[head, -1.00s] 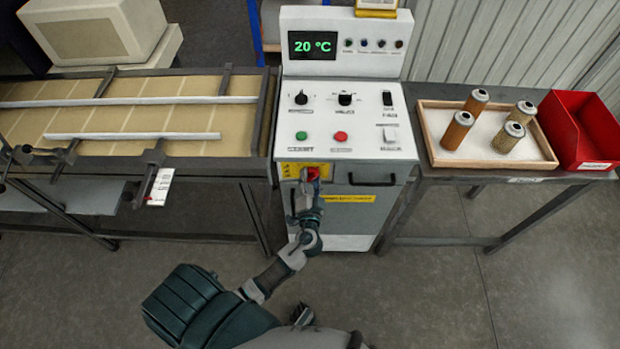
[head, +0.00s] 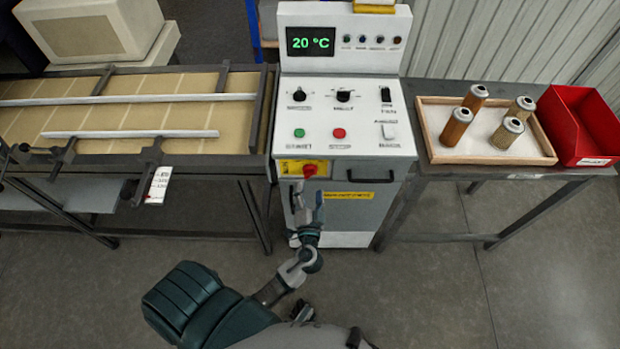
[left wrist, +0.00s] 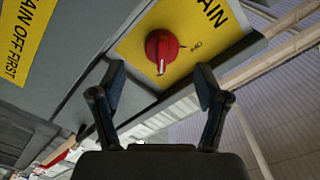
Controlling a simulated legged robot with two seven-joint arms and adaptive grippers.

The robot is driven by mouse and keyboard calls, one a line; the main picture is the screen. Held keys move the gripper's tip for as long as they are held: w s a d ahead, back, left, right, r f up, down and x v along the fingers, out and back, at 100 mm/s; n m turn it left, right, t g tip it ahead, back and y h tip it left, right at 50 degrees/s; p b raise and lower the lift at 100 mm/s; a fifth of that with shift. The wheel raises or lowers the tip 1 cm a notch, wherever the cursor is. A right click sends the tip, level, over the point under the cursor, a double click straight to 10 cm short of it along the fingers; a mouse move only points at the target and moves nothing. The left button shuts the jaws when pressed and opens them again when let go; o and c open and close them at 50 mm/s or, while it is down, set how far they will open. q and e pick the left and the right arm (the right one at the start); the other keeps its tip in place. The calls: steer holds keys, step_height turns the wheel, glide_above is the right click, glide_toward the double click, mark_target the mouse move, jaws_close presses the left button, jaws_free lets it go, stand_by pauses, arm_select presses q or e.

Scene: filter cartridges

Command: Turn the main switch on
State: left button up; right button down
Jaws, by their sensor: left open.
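The main switch is a red rotary knob (head: 309,171) on a yellow plate (head: 290,167) at the front of the white machine. In the head view its handle looks slanted. In the left wrist view the knob (left wrist: 162,47) shows a pale mark at the end toward my gripper. My left gripper (head: 307,193) is open and empty just in front of and below the knob. In the left wrist view its two fingers (left wrist: 160,78) are spread to either side, apart from the knob. My right gripper is not in view.
The machine's panel (head: 345,120) has dials, a green and a red button, and a display (head: 311,41) reading 20 °C. A handle (head: 370,177) lies right of the switch. A wooden tray (head: 435,150) with several cartridges and a red bin (head: 590,120) stand right. A conveyor-like table (head: 215,148) stands left.

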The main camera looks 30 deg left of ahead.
arm_select(q)
steer(key=v, duration=0.6)
steer(key=shift+s+d, duration=0.15)
steer(key=shift+d, duration=0.25)
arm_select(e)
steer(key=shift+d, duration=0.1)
arm_select(q)
steer(key=shift+a, duration=0.1)
steer(key=s+f+m+g+h+p, duration=0.1)
steer(key=s+f+g+h, duration=0.15)
steer(key=f, duration=0.85)
steer(key=s+f+g+h, duration=0.2)
steer(key=s+f+g, duration=0.15)
steer(key=f, duration=0.85)
steer(key=s+d+f+n+g+h+p, duration=0.1)
steer(key=s+f+g+h, duration=0.4)
steer(key=s+f, duration=1)
steer(key=d+f+g, duration=0.1)
steer(key=g, duration=0.1)
steer(key=shift+s+n+g, duration=0.3)
steer(key=shift+s, duration=0.05)
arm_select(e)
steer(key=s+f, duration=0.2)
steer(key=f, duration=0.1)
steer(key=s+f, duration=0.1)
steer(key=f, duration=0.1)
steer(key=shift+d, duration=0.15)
arm_select(q)
steer(key=shift+d, duration=0.1)
